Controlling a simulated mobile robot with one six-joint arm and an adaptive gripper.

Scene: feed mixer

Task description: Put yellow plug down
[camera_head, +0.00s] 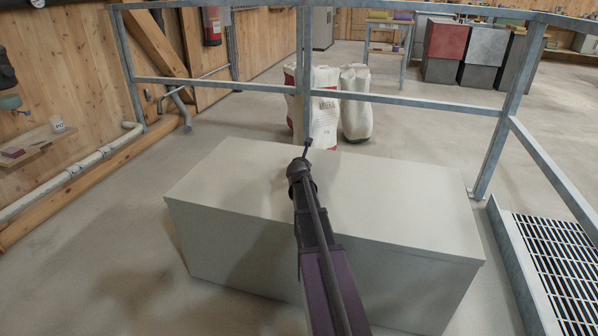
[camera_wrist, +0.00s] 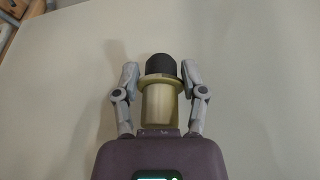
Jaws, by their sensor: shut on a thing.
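The yellow plug (camera_wrist: 157,104) shows in the wrist view as a pale yellow cylinder with a wider flange and a black end (camera_wrist: 161,65). My gripper (camera_wrist: 160,74) is shut on it, with one grey finger on each side near the flange. Beyond it is a plain pale surface. I cannot tell whether the plug touches that surface. In the head view my arm reaches out over a large grey box (camera_head: 400,205) with a flat, bare top. The plug and the fingers cannot be made out in that view.
Metal railings (camera_head: 400,97) run behind the box and down its right side. White sacks (camera_head: 356,103) stand behind the railing. A floor grating (camera_head: 560,265) lies at right. A pipe (camera_head: 75,172) and a small wooden shelf (camera_head: 35,145) are along the left wall. The box top is clear around my arm.

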